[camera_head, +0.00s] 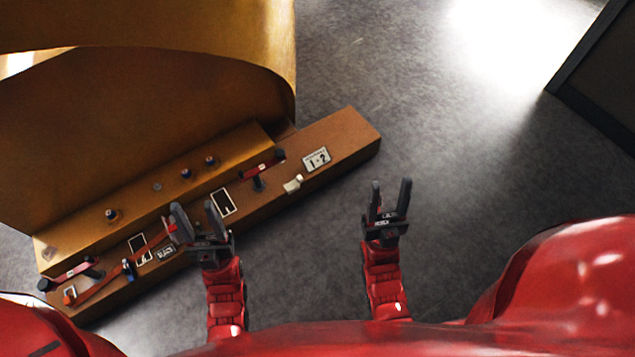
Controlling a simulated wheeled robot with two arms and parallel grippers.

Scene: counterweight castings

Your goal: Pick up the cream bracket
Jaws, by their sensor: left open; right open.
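A small cream bracket (293,184) lies on the brown ledge (345,134), just left of a white label marked "1-2" (316,159). My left gripper (195,208) is open in front of the ledge, left of and nearer to me than the bracket. Its fingers overlap part of the ledge and a red strap in the picture; I cannot tell whether it touches them. My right gripper (390,185) is open and empty over the grey floor, to the right of the bracket and clear of the ledge's right end.
A red-handled part (263,166) sits on the ledge close left of the bracket. Red straps or levers (115,277) lie at the ledge's left end. A large curved ochre casting (150,110) rises behind. A dark box (605,75) stands at upper right. The grey floor between is clear.

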